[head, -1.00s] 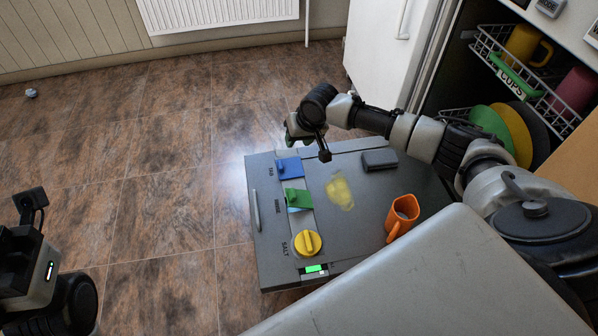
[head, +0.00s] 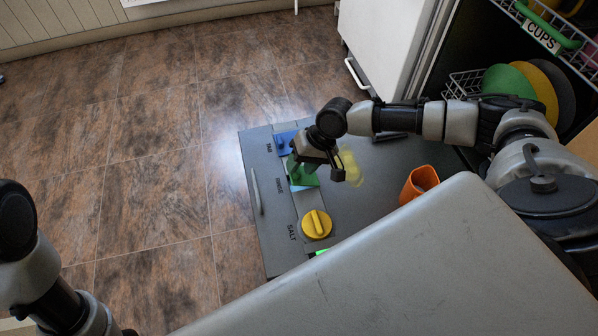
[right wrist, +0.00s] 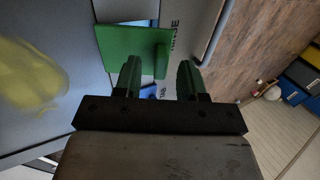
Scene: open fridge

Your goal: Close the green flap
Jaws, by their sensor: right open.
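The green flap (head: 304,178) is on the dark open door panel, between the blue flap (head: 284,138) and the yellow salt cap (head: 317,224). In the head view my right gripper (head: 293,166) hangs over it and hides part of it. In the right wrist view the green flap (right wrist: 120,46) stands up as a flat plate with a small tab on its right side. My right gripper (right wrist: 158,76) is open and empty there; its left finger overlaps the flap's lower edge. I cannot tell whether they touch. My left gripper is out of view; only my left arm shows.
The door panel (head: 270,225) also bears an orange cup (head: 418,184), a yellow smear (head: 351,167) and a dark block (head: 390,137) partly behind my right arm. A white fridge (head: 385,45) and a rack with plates (head: 510,80) stand behind. A grey surface (head: 440,260) fills the front.

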